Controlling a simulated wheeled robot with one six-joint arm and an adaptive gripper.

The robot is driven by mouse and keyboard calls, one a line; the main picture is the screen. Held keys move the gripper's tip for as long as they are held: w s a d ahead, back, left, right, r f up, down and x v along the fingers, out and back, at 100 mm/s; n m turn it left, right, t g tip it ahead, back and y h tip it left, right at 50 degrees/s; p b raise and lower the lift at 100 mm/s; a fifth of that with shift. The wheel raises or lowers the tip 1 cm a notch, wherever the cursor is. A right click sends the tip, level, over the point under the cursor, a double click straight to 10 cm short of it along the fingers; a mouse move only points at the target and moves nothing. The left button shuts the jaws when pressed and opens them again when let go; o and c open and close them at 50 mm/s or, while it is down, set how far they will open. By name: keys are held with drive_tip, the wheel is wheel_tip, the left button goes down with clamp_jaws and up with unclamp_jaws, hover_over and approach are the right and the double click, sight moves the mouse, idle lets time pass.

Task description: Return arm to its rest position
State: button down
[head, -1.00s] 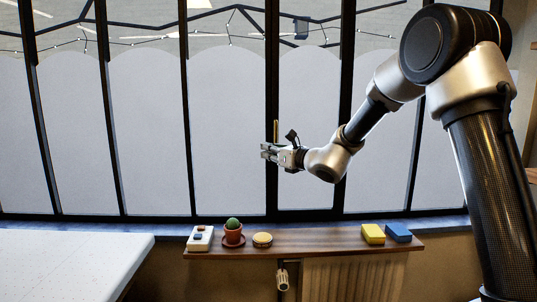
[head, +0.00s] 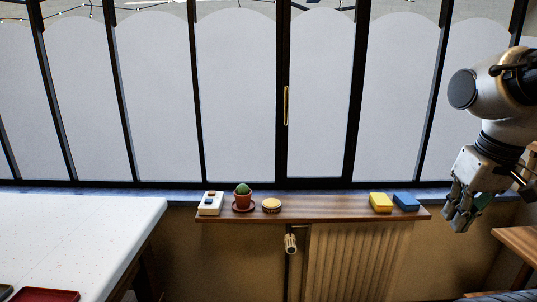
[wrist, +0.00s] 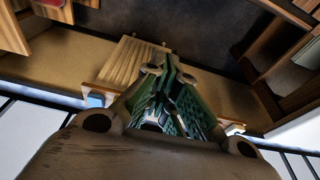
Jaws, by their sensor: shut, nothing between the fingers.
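My gripper (head: 462,212) hangs at the right edge of the head view, pointing down, to the right of the wooden shelf's end. It is shut and holds nothing. In the wrist view the closed fingers (wrist: 170,85) fill the middle, with open floor and furniture beyond them. My arm is folded at the right side of the head view, with its upper part cut off by the picture's edge.
A wooden shelf (head: 330,210) under the window holds a white switch box (head: 211,203), a potted cactus (head: 243,197), a round tin (head: 271,205), a yellow block (head: 381,202) and a blue block (head: 406,201). A white table (head: 80,235) stands left. A radiator (head: 355,262) is below.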

drive_tip(key=s+r+t, duration=0.1)
drive_tip(key=r, duration=0.1)
drive_tip(key=shift+s+d+r+t, duration=0.3)
drive_tip(key=shift+s+d+t, duration=0.05)
drive_tip(key=shift+d+t, duration=0.05)
idle(0.6)
